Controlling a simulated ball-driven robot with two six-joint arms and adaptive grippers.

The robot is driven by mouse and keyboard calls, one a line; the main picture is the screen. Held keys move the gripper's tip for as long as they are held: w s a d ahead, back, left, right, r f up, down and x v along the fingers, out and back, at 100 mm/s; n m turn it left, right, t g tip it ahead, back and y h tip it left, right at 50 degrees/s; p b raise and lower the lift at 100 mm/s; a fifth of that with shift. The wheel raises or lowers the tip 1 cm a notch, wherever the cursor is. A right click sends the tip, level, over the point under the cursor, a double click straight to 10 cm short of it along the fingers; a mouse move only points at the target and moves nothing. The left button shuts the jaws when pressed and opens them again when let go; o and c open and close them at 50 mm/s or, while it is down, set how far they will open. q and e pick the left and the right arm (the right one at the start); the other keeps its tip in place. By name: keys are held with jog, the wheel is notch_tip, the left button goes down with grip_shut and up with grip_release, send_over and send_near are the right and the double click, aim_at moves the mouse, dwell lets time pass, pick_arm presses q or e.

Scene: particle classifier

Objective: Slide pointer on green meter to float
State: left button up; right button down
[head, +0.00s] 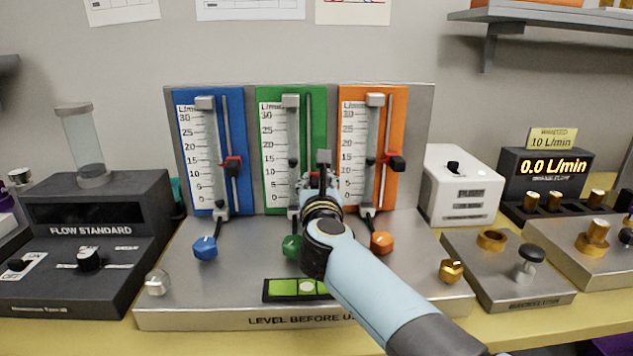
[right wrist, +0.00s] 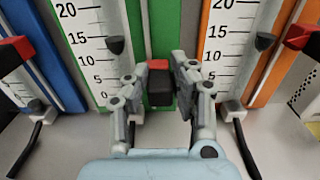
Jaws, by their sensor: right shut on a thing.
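The green meter (head: 271,100) stands between the blue and orange ones. Its dark float (head: 292,162) sits in the clear tube, and the float (right wrist: 115,45) also shows in the right wrist view, between the 10 and 15 marks. The red and black pointer (right wrist: 159,84) of the green meter appears lower than the float and to its right in that view. My right gripper (head: 321,172) is in front of the green meter, with its fingers shut on the pointer from both sides. My left gripper is not in view.
The blue meter (head: 238,105) and orange meter (head: 400,105) flank it closely, each with a red and black pointer. Blue, green and orange knobs (head: 205,248) sit below. A green level (head: 285,288) lies on the base. The dark Flow Standard unit (head: 95,205) stands left.

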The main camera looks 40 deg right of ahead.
aim_at(316, 180)
jog(key=shift+r, duration=0.1)
notch_tip(316, 180, up, 4)
jog(key=p, duration=0.4)
jog(key=shift+r, duration=0.2)
jog(key=shift+f, duration=0.2)
jog(key=c, duration=1.1)
grip_release()
jog(key=v, duration=0.7)
jog(key=shift+s+a, duration=0.15)
jog(key=shift+s, duration=0.15)
